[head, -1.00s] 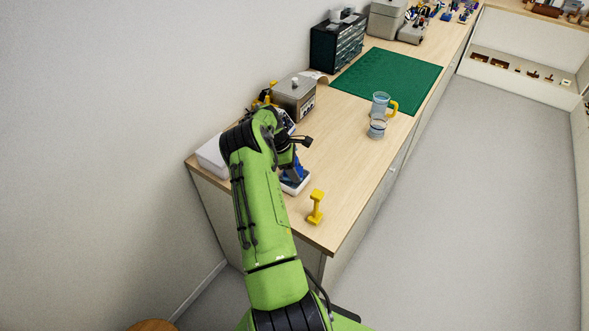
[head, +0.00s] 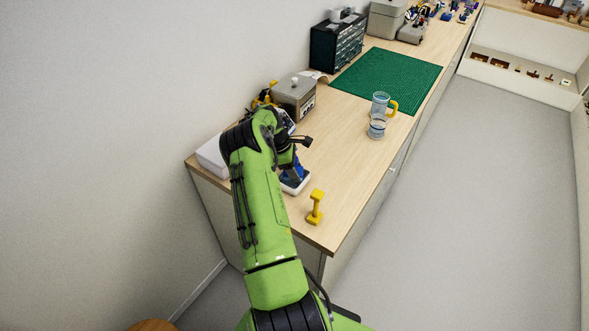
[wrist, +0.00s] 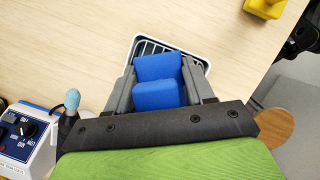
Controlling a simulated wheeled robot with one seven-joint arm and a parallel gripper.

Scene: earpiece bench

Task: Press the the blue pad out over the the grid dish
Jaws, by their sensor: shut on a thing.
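The blue pad (wrist: 158,67) is held between the two grey fingers of my gripper (wrist: 160,80) in the wrist view. It looks folded or stepped, with two blue faces showing. Behind it is the white grid dish (wrist: 203,61), with dark slots inside its pale rim. The pad and fingers cover most of the dish. In the head view the pad (head: 293,173) shows as a blue patch beside my arm, over the dish (head: 301,188). My arm hides the gripper there. I cannot tell whether the pad touches the dish.
A yellow stand-like piece (head: 315,207) stands near the bench's front corner. A device with a dial (wrist: 22,136) and a blue-tipped tool (wrist: 71,100) are at left in the wrist view. A glass jug (head: 380,104), a glass cup (head: 377,128) and a green mat (head: 390,75) lie farther back.

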